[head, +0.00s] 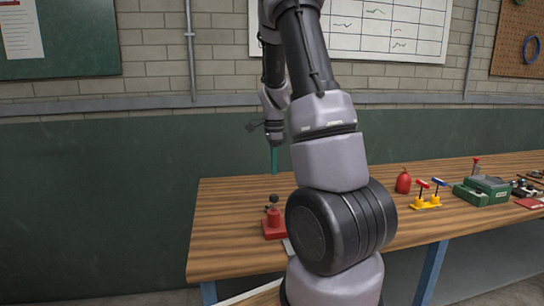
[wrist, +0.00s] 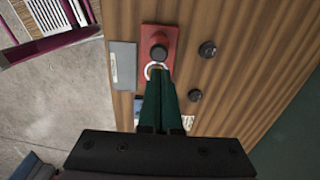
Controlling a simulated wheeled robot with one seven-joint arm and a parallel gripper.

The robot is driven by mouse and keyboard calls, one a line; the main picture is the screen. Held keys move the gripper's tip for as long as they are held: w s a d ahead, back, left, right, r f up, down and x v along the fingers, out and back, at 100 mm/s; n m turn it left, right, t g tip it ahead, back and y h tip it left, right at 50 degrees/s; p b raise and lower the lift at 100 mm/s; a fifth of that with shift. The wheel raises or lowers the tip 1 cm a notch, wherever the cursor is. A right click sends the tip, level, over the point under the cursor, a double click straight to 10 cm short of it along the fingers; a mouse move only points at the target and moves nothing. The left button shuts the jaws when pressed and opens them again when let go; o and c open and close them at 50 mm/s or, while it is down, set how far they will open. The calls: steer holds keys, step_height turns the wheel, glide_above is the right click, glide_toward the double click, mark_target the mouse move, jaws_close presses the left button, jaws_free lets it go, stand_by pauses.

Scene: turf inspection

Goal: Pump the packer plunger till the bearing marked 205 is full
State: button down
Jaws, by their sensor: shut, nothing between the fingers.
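The red packer (head: 272,228) stands at the left part of the wooden bench, with a black round plunger knob (head: 274,199) on top. In the wrist view, the packer's red base (wrist: 173,33) and its black knob (wrist: 158,52) show just beyond my fingertips. A pale ring (wrist: 152,69), perhaps a bearing, is at the packer, partly hidden by my fingers. No 205 marking is legible. My gripper (head: 274,171) points down above the packer, apart from the knob. Its green fingers (wrist: 160,78) are together with nothing between them.
A grey plate (wrist: 123,66) with a pale label lies beside the packer. Farther right on the bench (head: 232,253) are a red bottle (head: 403,181), a yellow stand (head: 426,204) with red and blue handles, and a green case (head: 483,191).

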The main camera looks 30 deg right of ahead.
steer(key=shift+r, duration=2.2)
